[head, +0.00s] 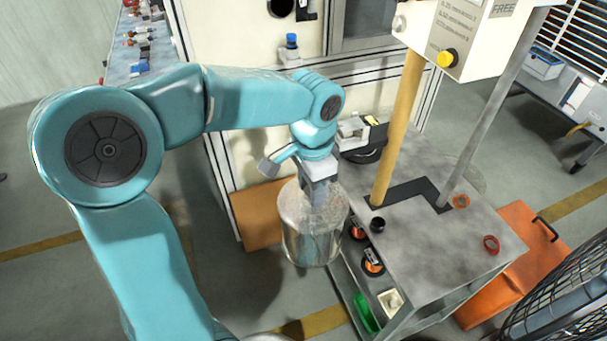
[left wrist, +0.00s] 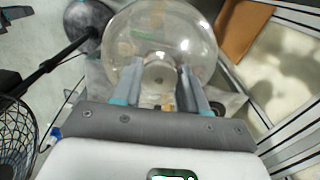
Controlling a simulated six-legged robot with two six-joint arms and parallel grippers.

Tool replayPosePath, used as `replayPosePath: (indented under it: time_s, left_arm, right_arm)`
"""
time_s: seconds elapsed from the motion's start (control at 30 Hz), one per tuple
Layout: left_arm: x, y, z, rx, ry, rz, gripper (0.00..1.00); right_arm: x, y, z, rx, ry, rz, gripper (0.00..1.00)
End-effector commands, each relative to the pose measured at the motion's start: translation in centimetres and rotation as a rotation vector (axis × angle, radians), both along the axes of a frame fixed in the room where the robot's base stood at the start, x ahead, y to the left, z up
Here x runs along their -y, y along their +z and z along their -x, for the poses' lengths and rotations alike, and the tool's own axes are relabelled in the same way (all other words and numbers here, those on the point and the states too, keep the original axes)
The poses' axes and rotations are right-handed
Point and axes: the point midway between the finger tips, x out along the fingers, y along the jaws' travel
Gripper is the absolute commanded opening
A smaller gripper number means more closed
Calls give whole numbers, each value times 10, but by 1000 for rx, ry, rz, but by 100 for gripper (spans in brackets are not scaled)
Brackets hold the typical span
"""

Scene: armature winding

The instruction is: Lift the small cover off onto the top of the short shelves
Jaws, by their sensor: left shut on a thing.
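The small cover (head: 311,238) is a clear, round, see-through dome. My left gripper (head: 318,190) comes down on it from above and is shut on its top. In the left wrist view the cover (left wrist: 150,30) lies between and beyond the two fingers (left wrist: 160,78). The cover hangs upright beside the left edge of the short shelves (head: 455,255), a grey-topped unit with open shelves below. Whether the cover touches the unit's edge I cannot tell. My right gripper is not in view.
A green bin (head: 366,312) is on a lower shelf. The front of the top is mostly clear.

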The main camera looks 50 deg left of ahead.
Motion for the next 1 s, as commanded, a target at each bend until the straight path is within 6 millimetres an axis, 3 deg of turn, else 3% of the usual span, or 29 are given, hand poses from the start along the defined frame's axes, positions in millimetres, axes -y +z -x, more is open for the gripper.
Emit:
replayPosePath:
  time_s: [0.73,1.0]
  left_arm:
    - [107,-15,43,2,-6,0,0]
    - [121,-18,1,-1,-1,0,0]
  right_arm:
    - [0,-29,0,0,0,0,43]
    - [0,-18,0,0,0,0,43]
